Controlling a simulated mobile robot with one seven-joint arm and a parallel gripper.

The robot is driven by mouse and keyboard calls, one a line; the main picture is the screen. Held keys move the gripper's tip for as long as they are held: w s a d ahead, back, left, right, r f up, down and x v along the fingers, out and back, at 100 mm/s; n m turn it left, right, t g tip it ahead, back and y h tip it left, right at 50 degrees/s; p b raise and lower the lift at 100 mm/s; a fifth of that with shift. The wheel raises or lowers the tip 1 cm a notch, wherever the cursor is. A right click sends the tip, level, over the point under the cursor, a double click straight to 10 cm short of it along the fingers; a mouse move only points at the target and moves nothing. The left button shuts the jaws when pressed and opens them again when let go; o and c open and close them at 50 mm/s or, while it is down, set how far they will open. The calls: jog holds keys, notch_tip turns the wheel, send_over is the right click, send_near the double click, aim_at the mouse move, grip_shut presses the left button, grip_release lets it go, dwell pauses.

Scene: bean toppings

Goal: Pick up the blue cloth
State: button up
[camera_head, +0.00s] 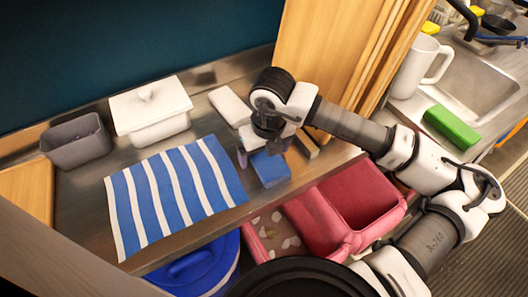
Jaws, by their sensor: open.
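A flat cloth with blue and white stripes (150,205) lies spread on the metal counter at the left. A small plain blue piece (270,170), perhaps a folded cloth or a sponge, lies on the counter to its right. My gripper (262,153) points down just behind and above this small blue piece, with its fingers apart and nothing seen between them. I cannot tell whether the fingers touch the piece. The gripper partly hides the counter behind it.
A white lidded dish (150,110), a grey bin (76,142) and a pale block (229,105) stand at the back. Below the front edge are a red container (364,194) and a blue lidded bin (195,272). A wooden panel (325,45) rises behind my arm.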

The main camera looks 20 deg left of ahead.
aim_at(264, 154)
jog(key=shift+f, duration=0.3)
jog(key=c, duration=1.1)
notch_tip(264, 154, up, 20)
jog(key=b, duration=0.3)
jog(key=o, duration=0.4)
jog(key=shift+a+b, duration=0.1)
jog(key=shift+b, duration=0.2)
jog(key=shift+c, duration=1.3)
